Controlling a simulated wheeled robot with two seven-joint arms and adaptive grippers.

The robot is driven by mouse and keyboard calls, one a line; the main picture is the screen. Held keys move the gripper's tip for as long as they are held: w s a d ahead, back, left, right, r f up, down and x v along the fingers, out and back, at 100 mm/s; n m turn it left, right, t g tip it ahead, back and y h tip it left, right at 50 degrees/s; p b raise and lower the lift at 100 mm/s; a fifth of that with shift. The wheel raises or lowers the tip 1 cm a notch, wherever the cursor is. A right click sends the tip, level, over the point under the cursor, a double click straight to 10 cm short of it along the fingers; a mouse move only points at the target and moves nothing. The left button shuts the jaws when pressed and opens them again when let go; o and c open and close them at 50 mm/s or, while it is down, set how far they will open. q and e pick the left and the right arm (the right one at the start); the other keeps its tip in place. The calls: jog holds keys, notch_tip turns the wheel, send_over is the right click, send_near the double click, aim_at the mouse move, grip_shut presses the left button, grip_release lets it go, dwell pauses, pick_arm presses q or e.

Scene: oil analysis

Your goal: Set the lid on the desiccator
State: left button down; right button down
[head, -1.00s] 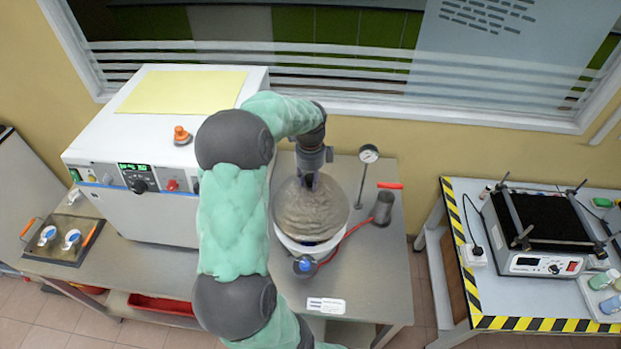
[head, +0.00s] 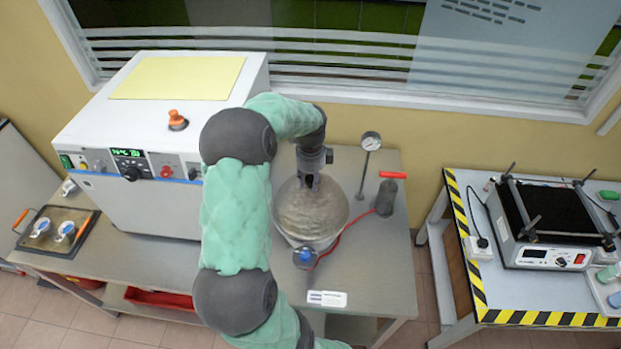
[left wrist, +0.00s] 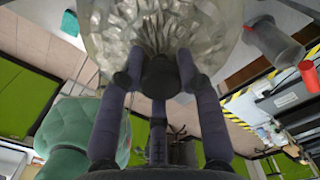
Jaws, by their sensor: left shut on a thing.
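The desiccator (head: 312,240) stands on the metal bench as a pale round vessel with a blue-capped side valve (head: 304,257). The domed, cloudy glass lid (head: 311,213) is over it and covers its mouth. From this angle I cannot tell whether the lid is fully seated or slightly above the rim. My left gripper (head: 309,181) points down over the lid's centre and is shut on its knob. In the left wrist view the fingers (left wrist: 160,78) close around the dark knob (left wrist: 160,76), with the lid's glass (left wrist: 120,30) beyond. My right gripper is not in view.
A white oven (head: 150,140) stands left on the metal bench (head: 370,270). A gauge (head: 371,141) and a grey cylinder with a red handle (head: 385,197) stand right of the desiccator. A red hose (head: 345,233) runs beside it. A shaker (head: 545,225) sits on the right table.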

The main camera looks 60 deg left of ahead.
pick_arm(q)
jog(key=shift+f+b, duration=0.4)
jog(key=shift+f, duration=0.3)
dwell(0.6)
jog(key=c, duration=0.9)
grip_release()
jog(key=shift+o, duration=0.7)
